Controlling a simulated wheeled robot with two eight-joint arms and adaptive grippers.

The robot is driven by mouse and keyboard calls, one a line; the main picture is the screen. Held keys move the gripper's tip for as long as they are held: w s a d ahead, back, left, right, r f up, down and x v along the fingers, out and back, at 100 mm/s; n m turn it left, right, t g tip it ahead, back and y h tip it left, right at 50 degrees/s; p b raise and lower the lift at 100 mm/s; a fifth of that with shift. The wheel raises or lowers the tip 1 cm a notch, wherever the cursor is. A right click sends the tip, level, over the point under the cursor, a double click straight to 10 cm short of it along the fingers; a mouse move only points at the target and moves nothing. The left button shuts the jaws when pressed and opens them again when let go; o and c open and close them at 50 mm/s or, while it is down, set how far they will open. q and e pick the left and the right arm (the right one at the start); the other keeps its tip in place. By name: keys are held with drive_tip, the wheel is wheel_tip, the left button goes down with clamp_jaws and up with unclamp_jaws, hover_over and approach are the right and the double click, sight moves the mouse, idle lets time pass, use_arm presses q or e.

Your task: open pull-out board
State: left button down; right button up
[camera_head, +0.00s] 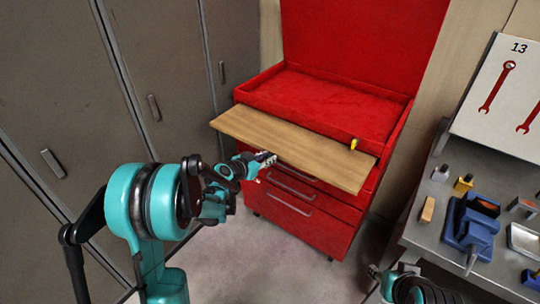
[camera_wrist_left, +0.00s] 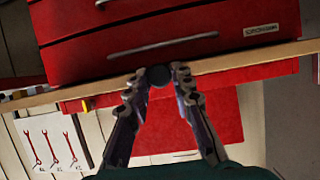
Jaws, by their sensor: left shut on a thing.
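The pull-out board (camera_head: 290,146) is a wooden slab sticking out of the front of the red tool cabinet (camera_head: 300,222), above its drawers. In the left wrist view the board (camera_wrist_left: 235,62) crosses the picture as a thin edge. My left gripper (camera_head: 266,159) is at the middle of the board's front edge. In the left wrist view its fingertips (camera_wrist_left: 159,80) are closed around a dark round knob (camera_wrist_left: 158,76) on that edge. My right gripper (camera_head: 374,271) shows only partly at the bottom edge, away from the cabinet; its fingers are unclear.
A small yellow object (camera_head: 354,144) is near the board's right end. Grey lockers (camera_head: 60,100) stand on the left. A metal workbench (camera_head: 415,232) with a blue vise (camera_head: 468,222) and a wrench panel (camera_head: 500,95) stands on the right. Floor shows before the cabinet.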

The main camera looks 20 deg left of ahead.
use_arm(q)
drive_tip(key=s+a, duration=0.2)
drive_tip(key=s, duration=0.5)
drive_tip(key=shift+a, duration=0.25)
drive_tip(key=c, duration=1.3)
unclamp_jaws()
drive_tip(key=shift+w, duration=0.1)
drive_tip(key=v, duration=1.2)
drive_tip(key=shift+f, duration=0.1)
